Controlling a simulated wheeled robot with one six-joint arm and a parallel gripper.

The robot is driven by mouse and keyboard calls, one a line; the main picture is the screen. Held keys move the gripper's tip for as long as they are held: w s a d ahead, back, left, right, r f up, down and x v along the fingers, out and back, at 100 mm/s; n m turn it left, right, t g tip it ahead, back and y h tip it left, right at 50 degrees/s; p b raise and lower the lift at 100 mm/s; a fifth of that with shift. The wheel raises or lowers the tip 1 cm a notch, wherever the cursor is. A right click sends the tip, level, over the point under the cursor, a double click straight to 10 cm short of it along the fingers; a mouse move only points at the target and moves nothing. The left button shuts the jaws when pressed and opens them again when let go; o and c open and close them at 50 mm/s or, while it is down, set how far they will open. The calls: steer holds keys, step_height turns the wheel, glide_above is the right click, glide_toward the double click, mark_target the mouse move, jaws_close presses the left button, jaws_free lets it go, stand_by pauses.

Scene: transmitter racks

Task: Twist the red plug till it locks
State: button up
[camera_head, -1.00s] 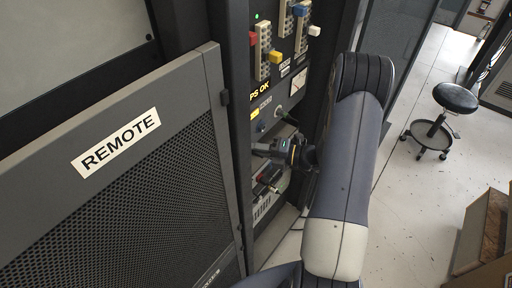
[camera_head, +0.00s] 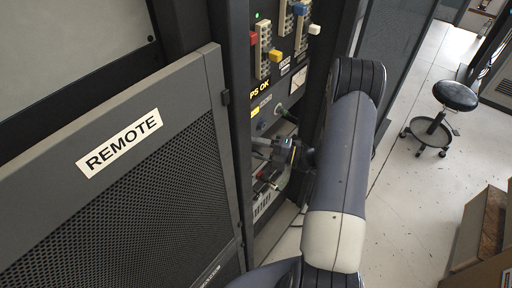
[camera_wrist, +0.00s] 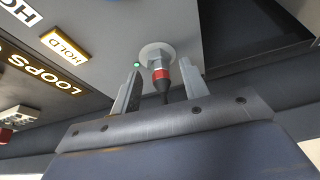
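In the wrist view, the red plug (camera_wrist: 161,74) has a red band and a dark tapered tail. It sits at a metal hex fitting on a round pale socket (camera_wrist: 157,51) in the grey panel. My gripper (camera_wrist: 160,68) is open around it, one finger on each side, with a visible gap between the plug and each finger. In the head view, my gripper (camera_head: 276,149) is at the lower part of the rack panel. The plug between its fingers cannot be made out there. Whether the plug is locked cannot be told.
Above are red, yellow, blue and white knobs on slotted switches (camera_head: 263,50). A red-ended item (camera_head: 266,175) shows below my gripper. A mesh door marked REMOTE (camera_head: 120,143) stands at the left. A stool (camera_head: 455,96) and a brown box (camera_head: 482,235) stand on the floor at right.

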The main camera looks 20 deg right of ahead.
steer(key=shift+d, duration=0.1)
steer(key=v, duration=1.2)
steer(key=w+a+n, duration=0.2)
steer(key=w+a, duration=0.4)
steer(key=a, duration=0.4)
steer(key=shift+a+r+h, duration=0.25)
steer(key=shift+r+h, duration=0.05)
steer(key=shift+h, duration=0.1)
stand_by(0.5)
